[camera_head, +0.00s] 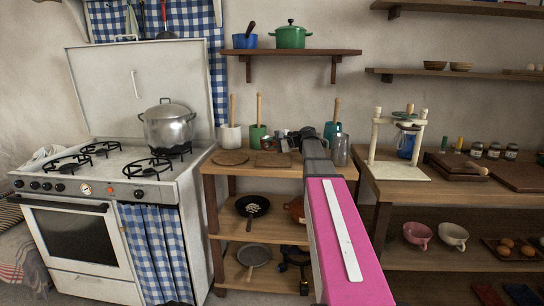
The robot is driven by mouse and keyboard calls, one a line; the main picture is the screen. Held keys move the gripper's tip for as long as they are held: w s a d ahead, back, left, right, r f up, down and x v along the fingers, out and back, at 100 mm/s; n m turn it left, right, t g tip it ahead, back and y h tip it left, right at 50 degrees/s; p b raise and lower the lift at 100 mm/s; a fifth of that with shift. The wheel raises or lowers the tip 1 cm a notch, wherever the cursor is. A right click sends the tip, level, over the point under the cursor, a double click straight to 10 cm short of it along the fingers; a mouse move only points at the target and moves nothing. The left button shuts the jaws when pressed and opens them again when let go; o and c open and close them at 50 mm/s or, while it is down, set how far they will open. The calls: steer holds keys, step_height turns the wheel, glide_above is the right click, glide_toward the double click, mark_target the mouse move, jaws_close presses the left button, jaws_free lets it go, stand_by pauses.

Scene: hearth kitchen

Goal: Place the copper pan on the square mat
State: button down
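A square brown mat (273,160) lies on the top of the wooden shelf unit, right of a round brown mat (230,157). A copper-orange vessel (293,208), perhaps the copper pan, sits on the middle shelf; my pink arm hides its right part. My gripper (286,141) is a small dark shape at the far end of my arm, in line with the back of the unit's top, above and right of the square mat. Whether its fingers are open is too small to tell. No held pan shows there.
A black pan (252,206) with pale bits shares the middle shelf; a grey pan (254,255) is below. Utensil crocks (258,136) stand behind the mats. A stove with a steel pot (168,128) is left, a wooden press (398,140) right. The square mat looks bare.

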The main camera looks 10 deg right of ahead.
steer(key=shift+s+d+f, duration=0.1)
steer(key=shift+d+f, duration=0.1)
steer(key=shift+f, duration=0.6)
steer(key=shift+s+d+f, duration=0.15)
steer(key=shift+f, duration=0.65)
steer(key=shift+s+d+f, duration=0.1)
steer(key=shift+d+f, duration=0.1)
steer(key=shift+f, duration=0.6)
steer(key=shift+f, duration=0.1)
steer(key=c, duration=0.9)
jaws_free()
steer(key=v, duration=1.2)
steer(key=shift+s, duration=0.1)
